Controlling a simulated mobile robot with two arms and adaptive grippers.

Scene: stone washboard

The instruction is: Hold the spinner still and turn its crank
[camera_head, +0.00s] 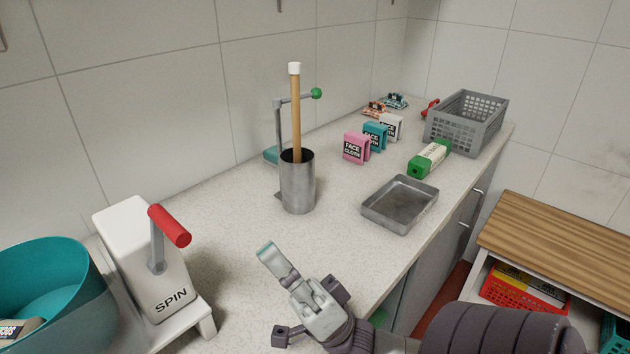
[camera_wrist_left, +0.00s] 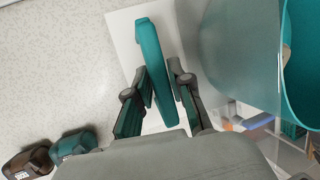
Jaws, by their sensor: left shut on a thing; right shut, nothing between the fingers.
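The spinner is a white post (camera_head: 140,258) marked SPIN, with a grey crank arm and a red handle (camera_head: 170,226) pointing right. A teal tub (camera_head: 50,290) stands left of the post. My left gripper (camera_wrist_left: 158,90) shows only in the left wrist view, its fingers shut on a teal handle (camera_wrist_left: 150,45) above a white surface. The tub's translucent wall (camera_wrist_left: 245,50) is right of it there. My right gripper (camera_head: 271,260) is shut and empty over the counter, right of the spinner and apart from the crank.
A metal cup (camera_head: 298,185) with a wooden stick stands behind my right gripper. Right of it are a metal tray (camera_head: 400,205), a green-and-white bottle (camera_head: 429,158), face cloth packs (camera_head: 355,147) and a grey basket (camera_head: 466,122). Counter between the crank and cup is clear.

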